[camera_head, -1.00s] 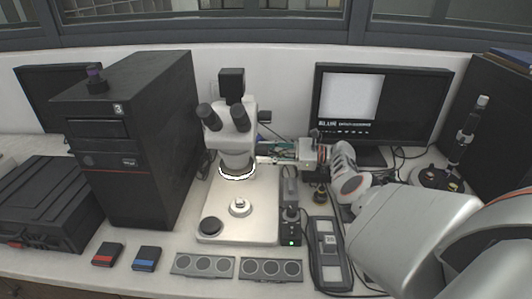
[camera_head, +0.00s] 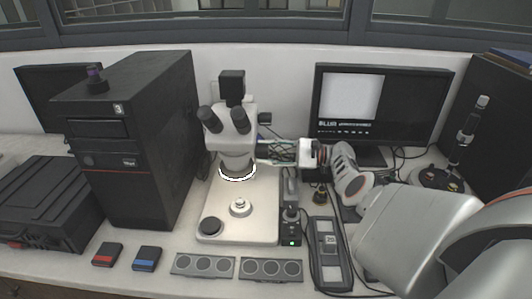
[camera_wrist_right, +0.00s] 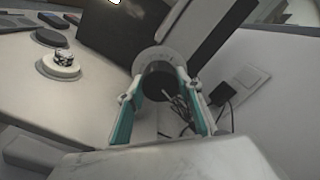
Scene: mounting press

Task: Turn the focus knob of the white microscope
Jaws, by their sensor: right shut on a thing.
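The white microscope (camera_head: 231,143) stands on the bench in the middle of the head view, with black eyepieces on top and a lit ring under its head. My right gripper (camera_head: 262,151) reaches in from the right to the side of the microscope column. In the right wrist view its two teal-lined fingers (camera_wrist_right: 160,88) are shut on the dark round focus knob (camera_wrist_right: 158,80), one on each side, with a pale marked collar behind it. My left gripper is not in view.
A tall black computer case (camera_head: 150,150) stands left of the microscope. A monitor (camera_head: 380,110) with a blurred white picture stands behind my right arm. Small boxes, grey plates and a control box (camera_head: 291,238) lie in front. Loose cables lie behind the gripper.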

